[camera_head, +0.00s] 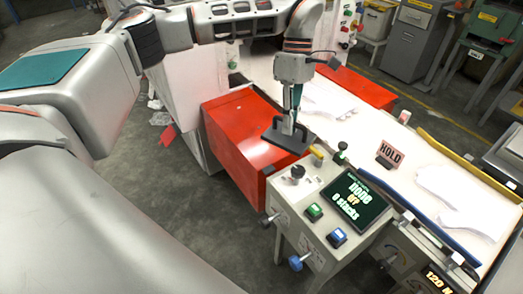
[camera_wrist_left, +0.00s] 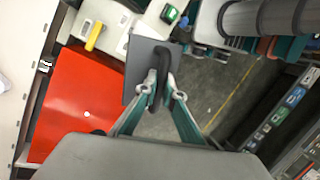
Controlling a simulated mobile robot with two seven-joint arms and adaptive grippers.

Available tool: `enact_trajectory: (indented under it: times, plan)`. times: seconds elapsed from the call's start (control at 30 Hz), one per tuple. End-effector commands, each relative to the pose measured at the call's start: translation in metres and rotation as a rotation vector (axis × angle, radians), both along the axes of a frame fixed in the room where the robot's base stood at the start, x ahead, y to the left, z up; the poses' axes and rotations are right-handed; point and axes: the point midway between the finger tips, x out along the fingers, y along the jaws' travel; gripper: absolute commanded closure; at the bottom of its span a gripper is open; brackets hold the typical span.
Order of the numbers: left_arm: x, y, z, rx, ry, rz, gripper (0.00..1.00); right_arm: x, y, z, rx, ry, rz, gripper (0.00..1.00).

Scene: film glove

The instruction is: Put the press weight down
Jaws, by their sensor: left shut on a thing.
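The press weight (camera_head: 286,138) is a dark flat plate with a black arched handle. My left gripper (camera_head: 290,124) points down from above and is shut on that handle. In the head view the weight shows in front of the right end of the red box (camera_head: 236,139), beside the control panel. In the left wrist view the plate (camera_wrist_left: 142,62) is partly hidden behind the fingers, and the gripper (camera_wrist_left: 163,86) closes on the handle. The gap under the weight is hard to judge. My right gripper is in neither view.
The control panel has a screen (camera_head: 358,201), a green button (camera_head: 314,211), a blue button (camera_head: 337,236) and knobs. A HOLD sign (camera_head: 390,155) stands on the white bed, with white glove shapes (camera_head: 462,199) to the right. A yellow rail (camera_head: 470,173) edges the bed.

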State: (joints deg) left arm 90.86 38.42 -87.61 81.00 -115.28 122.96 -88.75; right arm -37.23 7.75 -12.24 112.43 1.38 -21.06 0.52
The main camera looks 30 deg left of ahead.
Motion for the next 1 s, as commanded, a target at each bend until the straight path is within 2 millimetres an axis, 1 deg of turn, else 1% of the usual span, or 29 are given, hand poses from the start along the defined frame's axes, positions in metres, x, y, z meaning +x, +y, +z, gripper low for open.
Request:
enact_trajectory:
  times: [0.03,0.1,0.37,0.6,0.8,0.93,1.0]
  plan:
    - [0.005,0.005,0.003,-0.006,0.000,0.100,1.00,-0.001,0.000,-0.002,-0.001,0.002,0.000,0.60]
    - [0.011,0.013,0.007,-0.005,0.000,0.244,1.00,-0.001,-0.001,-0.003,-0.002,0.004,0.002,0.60]
    - [0.031,0.046,0.021,-0.002,-0.001,0.756,1.00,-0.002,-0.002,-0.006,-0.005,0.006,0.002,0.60]
    - [0.045,0.084,0.033,0.001,0.000,1.203,1.00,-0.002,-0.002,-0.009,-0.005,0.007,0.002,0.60]
    - [0.052,0.110,0.040,0.002,0.001,1.476,1.00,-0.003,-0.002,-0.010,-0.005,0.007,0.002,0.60]
    - [0.054,0.119,0.043,0.003,0.002,1.570,1.00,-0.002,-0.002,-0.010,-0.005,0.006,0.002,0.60]
    - [0.055,0.121,0.041,0.003,0.003,1.595,1.00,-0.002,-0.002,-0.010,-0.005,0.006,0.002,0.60]
